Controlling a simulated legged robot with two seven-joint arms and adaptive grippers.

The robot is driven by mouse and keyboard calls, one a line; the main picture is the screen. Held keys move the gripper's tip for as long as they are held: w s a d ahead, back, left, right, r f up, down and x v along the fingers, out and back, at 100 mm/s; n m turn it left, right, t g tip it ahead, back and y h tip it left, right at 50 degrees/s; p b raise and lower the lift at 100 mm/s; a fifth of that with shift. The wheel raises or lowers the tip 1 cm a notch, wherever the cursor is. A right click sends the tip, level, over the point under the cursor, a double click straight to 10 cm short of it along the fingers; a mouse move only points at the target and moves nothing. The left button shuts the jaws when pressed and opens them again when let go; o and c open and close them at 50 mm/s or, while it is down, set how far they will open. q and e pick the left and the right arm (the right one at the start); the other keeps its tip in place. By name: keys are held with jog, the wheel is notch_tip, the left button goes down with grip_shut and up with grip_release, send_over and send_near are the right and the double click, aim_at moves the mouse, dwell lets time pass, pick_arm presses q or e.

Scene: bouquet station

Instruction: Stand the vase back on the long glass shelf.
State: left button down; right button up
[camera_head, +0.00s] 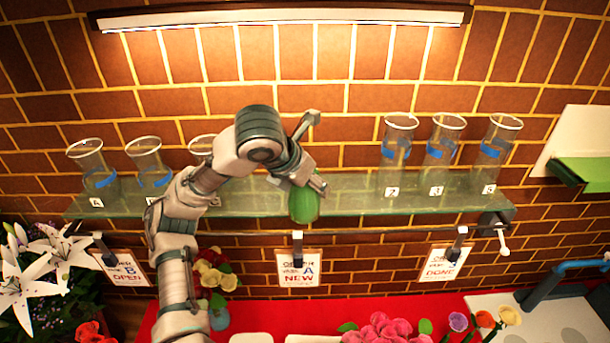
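The green vase (304,206) is at the middle of the long glass shelf (350,197), overlapping its front edge in the camera_head view. It looks roughly upright; its top is hidden by my gripper. I cannot tell whether its base rests on the glass. My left gripper (308,185) is at the vase's upper part and appears shut on it. My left arm comes up from below and crosses in front of the shelf. My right gripper is not in view.
Clear glasses with blue bands stand on the shelf left (98,170) and right (395,152); one is partly behind my arm. Signs (298,268) hang below. A blue-green vase (219,318) with flowers stands below. Lilies (62,250) are at left, a green-edged box (580,150) at right.

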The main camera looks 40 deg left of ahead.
pick_arm(q)
jog(key=w+a+f, duration=0.1)
jog(key=w+a, duration=0.1)
jog(key=w+a+f, duration=0.1)
jog(key=w+a, duration=0.1)
jog(key=w, duration=0.1)
jog(key=w+a+f, duration=0.2)
jog(key=w+a, duration=0.1)
jog(key=shift+f, duration=0.25)
jog(key=shift+s+a, duration=0.1)
jog(key=shift+a, duration=0.15)
jog(key=c, duration=0.6)
grip_release()
jog(key=shift+a+f, duration=0.1)
jog(key=shift+f, duration=0.05)
jog(key=shift+o, duration=1.4)
jog(key=shift+s+d+r, duration=0.2)
jog(key=shift+d+r, duration=0.05)
jog(key=shift+r, duration=0.25)
jog(key=v, duration=1.1)
jog(key=shift+a, duration=0.2)
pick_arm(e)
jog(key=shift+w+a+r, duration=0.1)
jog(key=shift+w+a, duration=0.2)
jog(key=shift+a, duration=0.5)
